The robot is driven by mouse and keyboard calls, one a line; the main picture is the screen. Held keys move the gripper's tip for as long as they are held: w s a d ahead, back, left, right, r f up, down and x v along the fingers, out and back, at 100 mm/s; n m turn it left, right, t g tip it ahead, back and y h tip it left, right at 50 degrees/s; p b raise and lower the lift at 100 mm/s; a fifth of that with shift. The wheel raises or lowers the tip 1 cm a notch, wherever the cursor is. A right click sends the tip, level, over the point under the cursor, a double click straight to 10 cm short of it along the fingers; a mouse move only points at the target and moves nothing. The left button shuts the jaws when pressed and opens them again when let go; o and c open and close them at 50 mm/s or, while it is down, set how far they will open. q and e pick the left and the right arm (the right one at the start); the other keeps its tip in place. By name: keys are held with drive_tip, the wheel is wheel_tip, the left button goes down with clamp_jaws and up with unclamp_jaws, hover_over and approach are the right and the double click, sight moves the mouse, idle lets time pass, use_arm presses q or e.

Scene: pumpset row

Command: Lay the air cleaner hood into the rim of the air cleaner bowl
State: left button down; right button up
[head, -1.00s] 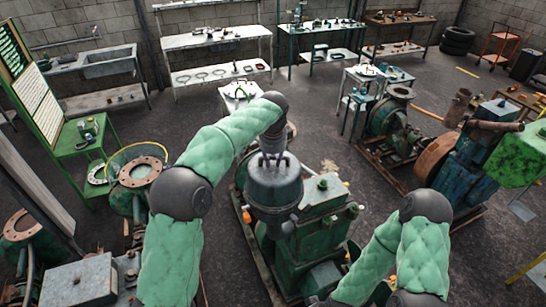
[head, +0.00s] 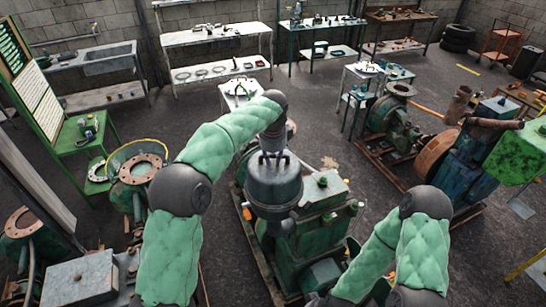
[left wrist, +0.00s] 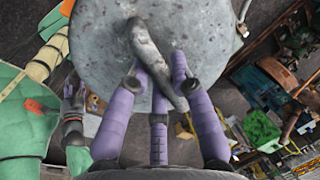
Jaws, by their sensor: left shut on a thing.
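The air cleaner hood (head: 274,188) is a dark grey round cap with a bar handle on top. My left gripper (head: 273,158) is shut on that handle from above. In the left wrist view, the gripper's purple fingers (left wrist: 160,88) close around the bar on the hood's pale, speckled top (left wrist: 100,45). The hood hangs roughly level at the green engine's near left side. The air cleaner bowl is largely hidden beneath it; I cannot tell whether hood and rim touch.
The green engine (head: 322,215) stands on a skid right below and beside the hood. Another pump set (head: 392,130) stands to the right. A flanged green pump (head: 141,169) is at the left. Benches with small parts line the back wall. Open floor lies behind the engine.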

use_arm(q)
drive_tip(key=shift+f, duration=0.15)
drive_tip(key=shift+f+b, duration=0.5)
drive_tip(key=shift+f, duration=0.45)
drive_tip(key=shift+r, duration=0.1)
drive_tip(key=c, duration=1)
unclamp_jaws()
drive_tip(key=shift+f, duration=0.2)
drive_tip(key=shift+s+r+p, duration=0.2)
drive_tip(key=shift+r+p, duration=0.3)
drive_tip(key=shift+r, duration=0.35)
drive_tip(key=shift+s+r+p, duration=0.15)
drive_tip(key=shift+r+p, duration=0.3)
drive_tip(key=shift+r, duration=0.35)
drive_tip(key=shift+f, duration=0.1)
